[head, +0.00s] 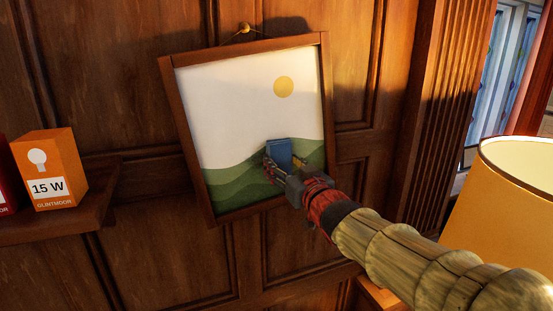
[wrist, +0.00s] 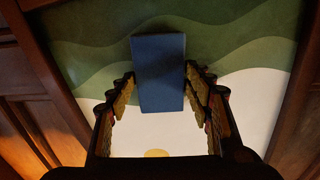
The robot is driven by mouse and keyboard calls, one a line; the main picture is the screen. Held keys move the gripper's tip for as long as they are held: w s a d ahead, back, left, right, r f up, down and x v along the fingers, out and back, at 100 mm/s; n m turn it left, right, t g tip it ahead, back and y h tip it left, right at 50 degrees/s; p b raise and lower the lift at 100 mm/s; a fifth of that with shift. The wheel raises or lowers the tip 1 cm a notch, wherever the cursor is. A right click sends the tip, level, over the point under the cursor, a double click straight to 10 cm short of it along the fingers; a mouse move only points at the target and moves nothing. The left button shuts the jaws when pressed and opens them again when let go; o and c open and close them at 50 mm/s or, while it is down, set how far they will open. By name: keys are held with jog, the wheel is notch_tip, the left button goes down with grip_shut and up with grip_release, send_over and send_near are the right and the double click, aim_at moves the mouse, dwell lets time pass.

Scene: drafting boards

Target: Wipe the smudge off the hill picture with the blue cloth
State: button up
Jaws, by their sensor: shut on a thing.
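The hill picture (head: 238,100) hangs in a brown frame on the panelled wall, tilted, with green hills, a white sky and a yellow sun. My gripper (head: 284,164) is in front of its lower right part, shut on the blue cloth (head: 278,151). The cloth is a flat blue block over the hills, near the hill line. In the wrist view the picture appears upside down, and the cloth (wrist: 160,70) stands between the two fingers. I cannot tell whether the cloth touches the picture. No smudge shows in either view; the cloth and gripper hide part of the surface.
A wooden shelf (head: 60,220) at the left holds an orange bulb box (head: 50,170) marked 15 W and part of a red box (head: 6,180). A yellow lampshade (head: 510,205) stands at the right, close to my arm. The picture hangs from a knob (head: 244,28).

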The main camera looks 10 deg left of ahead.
aim_at(292, 158)
jog(key=shift+w+d, duration=0.25)
jog(key=shift+d, duration=0.15)
jog(key=shift+d+r+p, duration=0.1)
jog(key=shift+p, duration=0.25)
jog(key=shift+w+d+r+p, duration=0.25)
jog(key=shift+w+d+p, duration=0.3)
jog(key=shift+d+p, duration=0.3)
jog(key=shift+w+d+p, duration=0.35)
jog(key=shift+d+p, duration=0.1)
jog(key=shift+d, duration=0.1)
jog(key=shift+a+f, duration=0.1)
